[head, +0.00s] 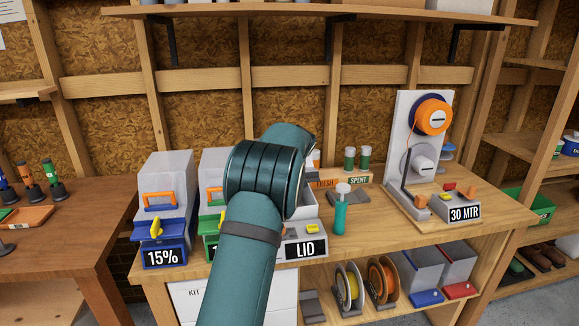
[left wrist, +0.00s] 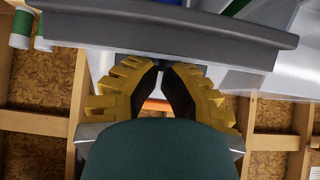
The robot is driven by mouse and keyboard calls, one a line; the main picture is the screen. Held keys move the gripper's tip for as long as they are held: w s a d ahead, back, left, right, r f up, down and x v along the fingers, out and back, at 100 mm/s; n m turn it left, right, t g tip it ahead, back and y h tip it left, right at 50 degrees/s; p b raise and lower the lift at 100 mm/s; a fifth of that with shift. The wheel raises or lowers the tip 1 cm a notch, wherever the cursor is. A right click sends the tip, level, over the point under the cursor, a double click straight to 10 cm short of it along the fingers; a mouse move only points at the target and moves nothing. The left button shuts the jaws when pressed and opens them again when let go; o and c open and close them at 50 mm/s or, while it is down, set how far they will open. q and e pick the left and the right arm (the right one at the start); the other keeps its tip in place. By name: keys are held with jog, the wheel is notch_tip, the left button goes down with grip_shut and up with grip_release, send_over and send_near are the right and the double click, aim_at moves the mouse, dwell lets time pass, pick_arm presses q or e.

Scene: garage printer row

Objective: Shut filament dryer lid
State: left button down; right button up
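In the left wrist view, my left gripper (left wrist: 161,67) shows yellow ridged fingers with dark pads. Their tips come together in a V, with nothing clearly held. A wide grey slab (left wrist: 200,38) lies right at the fingertips; I cannot tell whether it is the lid or whether they touch. My right gripper is out of view.
A blue-trimmed 15% unit (head: 165,220) and a green-trimmed unit (head: 212,170) stand left of the LID machine. A teal-handled tool (head: 340,212) stands close on its right. A 30 MTR spool machine (head: 420,160) is farther right. A shelf (head: 320,10) runs above.

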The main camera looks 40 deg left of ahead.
pick_arm(q)
jog(key=shift+s+d+f+b, duration=0.25)
jog(key=shift+f+b, duration=0.2)
jog(key=shift+f, duration=0.25)
jog(key=shift+s+d+f+b, duration=0.15)
jog(key=shift+d+f+b, duration=0.2)
jog(key=shift+f, duration=0.3)
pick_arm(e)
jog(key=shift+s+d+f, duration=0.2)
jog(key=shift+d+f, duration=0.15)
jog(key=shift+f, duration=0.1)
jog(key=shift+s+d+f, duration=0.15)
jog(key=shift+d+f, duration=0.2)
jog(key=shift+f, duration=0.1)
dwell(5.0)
